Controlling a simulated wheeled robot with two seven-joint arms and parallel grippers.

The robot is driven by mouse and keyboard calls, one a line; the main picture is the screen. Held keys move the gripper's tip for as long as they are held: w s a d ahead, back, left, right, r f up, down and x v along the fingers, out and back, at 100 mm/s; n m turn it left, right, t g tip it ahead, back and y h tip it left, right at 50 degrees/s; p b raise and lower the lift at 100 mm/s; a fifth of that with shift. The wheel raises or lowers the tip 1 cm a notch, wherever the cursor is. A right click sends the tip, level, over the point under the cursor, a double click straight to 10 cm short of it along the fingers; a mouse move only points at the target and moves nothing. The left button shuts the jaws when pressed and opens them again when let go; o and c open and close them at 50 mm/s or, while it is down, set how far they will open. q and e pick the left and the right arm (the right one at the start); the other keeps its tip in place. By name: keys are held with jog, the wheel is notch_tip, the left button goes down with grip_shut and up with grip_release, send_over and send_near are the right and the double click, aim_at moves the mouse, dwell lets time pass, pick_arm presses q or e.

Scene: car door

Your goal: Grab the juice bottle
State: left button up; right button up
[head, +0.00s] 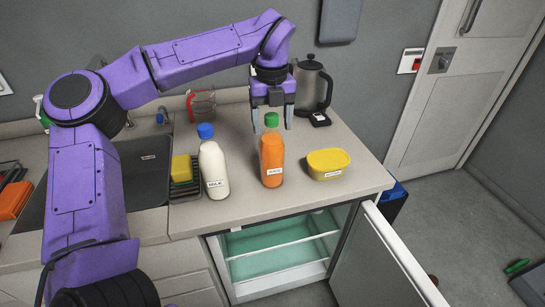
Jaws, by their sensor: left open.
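The juice bottle (272,158) stands upright on the counter. It is orange with a green cap and a white label. My left gripper (272,122) points down just above and around the level of the green cap, with its fingers apart on either side. I cannot tell from this view whether the fingers are directly over the cap or a little behind it. The gripper holds nothing. My right gripper is not in view.
A milk bottle (213,168) with a blue cap stands left of the juice, and a yellow tub (328,162) stands right. Below, the fridge door (385,262) is open. The sink (146,172) is at left.

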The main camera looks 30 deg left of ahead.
pick_arm(q)
jog(key=shift+s+r, duration=0.15)
jog(key=shift+s, duration=0.25)
jog(key=c, duration=0.5)
grip_shut()
jog(key=shift+w+r, duration=0.1)
jog(key=shift+w, duration=0.1)
